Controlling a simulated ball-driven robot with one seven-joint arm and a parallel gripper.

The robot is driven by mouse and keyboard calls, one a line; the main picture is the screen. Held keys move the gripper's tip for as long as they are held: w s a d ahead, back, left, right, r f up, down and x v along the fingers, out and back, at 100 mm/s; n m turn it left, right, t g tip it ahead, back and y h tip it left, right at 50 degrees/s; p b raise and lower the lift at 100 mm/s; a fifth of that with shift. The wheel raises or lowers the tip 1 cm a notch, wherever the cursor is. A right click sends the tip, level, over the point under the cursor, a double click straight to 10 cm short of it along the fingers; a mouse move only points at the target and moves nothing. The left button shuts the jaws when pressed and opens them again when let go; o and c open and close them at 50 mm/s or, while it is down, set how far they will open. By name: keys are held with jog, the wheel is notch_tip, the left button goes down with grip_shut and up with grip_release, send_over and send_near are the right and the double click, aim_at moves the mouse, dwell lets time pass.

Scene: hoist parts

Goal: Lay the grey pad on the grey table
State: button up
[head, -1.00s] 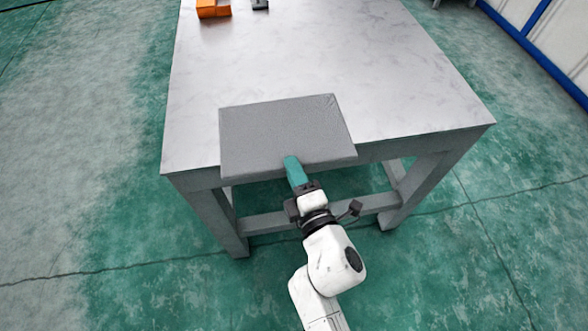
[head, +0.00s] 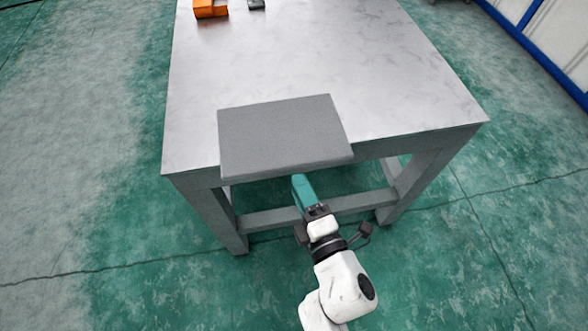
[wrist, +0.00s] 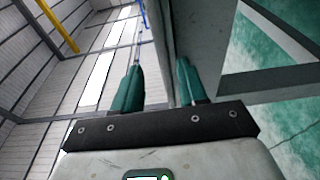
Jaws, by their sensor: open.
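The grey pad (head: 280,135) lies flat on the near edge of the grey table (head: 310,55), its front side reaching the table's front edge and seeming to stick out a little past it. My gripper (head: 299,180) is just in front of the pad and apart from it, with a gap of floor showing between. In the wrist view my gripper (wrist: 160,75) has its two teal fingers spread with nothing between them. A grey surface edge stands beyond the fingers in that view; I cannot tell whether it is the pad or the table.
An orange object (head: 210,8) and a small dark grey part (head: 256,4) stand at the table's far left. Most of the tabletop behind the pad is bare. The table's legs and crossbar (head: 265,220) are close to my arm. Open green floor lies around.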

jog(key=v, duration=0.6)
jog(key=shift+s, duration=0.25)
jog(key=shift+d, duration=0.2)
jog(key=d+f+m+g+h, duration=0.25)
jog(key=d+m+h, duration=0.35)
jog(key=d, duration=0.4)
jog(key=d+f+m+g+h, duration=0.2)
jog(key=d+f+m+h, duration=0.2)
jog(key=d+m, duration=0.45)
jog(key=s+d+f+m+g, duration=0.2)
jog(key=s+d+m+g, duration=0.1)
jog(key=s, duration=0.4)
jog(key=s+d+f+m+g+y, duration=0.1)
jog(key=s+d+f+m+g, duration=0.1)
jog(key=s+m+g, duration=0.4)
jog(key=s+d+g, duration=0.1)
jog(key=s, duration=0.1)
jog(key=shift+s+d+y, duration=0.25)
jog(key=shift+s+y, duration=0.05)
jog(key=shift+s, duration=0.05)
jog(key=shift+g, duration=0.25)
